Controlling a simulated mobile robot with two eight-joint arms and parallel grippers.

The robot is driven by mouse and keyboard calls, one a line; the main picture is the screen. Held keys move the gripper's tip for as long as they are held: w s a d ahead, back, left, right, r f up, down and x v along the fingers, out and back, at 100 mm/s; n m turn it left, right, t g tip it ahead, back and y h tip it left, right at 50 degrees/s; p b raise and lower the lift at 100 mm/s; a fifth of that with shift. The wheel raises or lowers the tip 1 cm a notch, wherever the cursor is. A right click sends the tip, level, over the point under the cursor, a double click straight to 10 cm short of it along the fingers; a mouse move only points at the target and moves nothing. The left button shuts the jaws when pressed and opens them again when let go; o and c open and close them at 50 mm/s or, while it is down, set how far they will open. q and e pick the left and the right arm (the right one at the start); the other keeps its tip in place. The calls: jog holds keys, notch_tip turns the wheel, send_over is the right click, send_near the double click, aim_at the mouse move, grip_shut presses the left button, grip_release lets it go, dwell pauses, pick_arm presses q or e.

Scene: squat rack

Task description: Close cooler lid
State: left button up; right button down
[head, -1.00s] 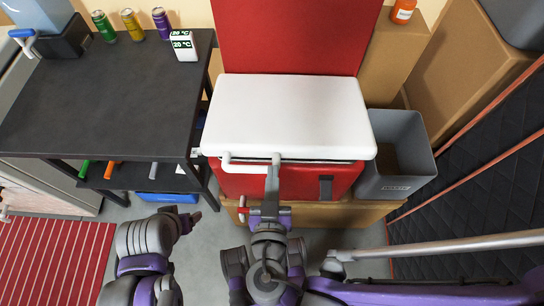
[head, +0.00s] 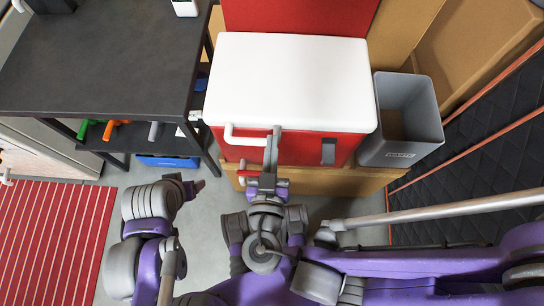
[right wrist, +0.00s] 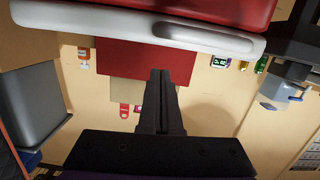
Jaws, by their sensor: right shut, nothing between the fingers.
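The cooler has a red body (head: 305,148) and a white lid (head: 295,80). In the head view the lid lies flat over the body and looks closed; a thin gap cannot be ruled out. A white handle (head: 245,137) runs along its front edge. My right gripper (head: 274,137) is shut and empty at the middle of that front edge; contact cannot be told. In the right wrist view, the shut fingers (right wrist: 160,85) point toward the back wall, with the lid edge (right wrist: 90,27) at the top. My left gripper (head: 197,187) is low at the left, its jaws unclear.
A dark table (head: 100,70) stands left of the cooler. A grey bin (head: 400,120) is close on its right. The cooler rests on a cardboard box (head: 345,182). A black quilted mat (head: 480,155) lines the right side. Grey floor shows in front.

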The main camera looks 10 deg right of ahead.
jog(key=v, duration=1)
jog(key=shift+f, duration=0.25)
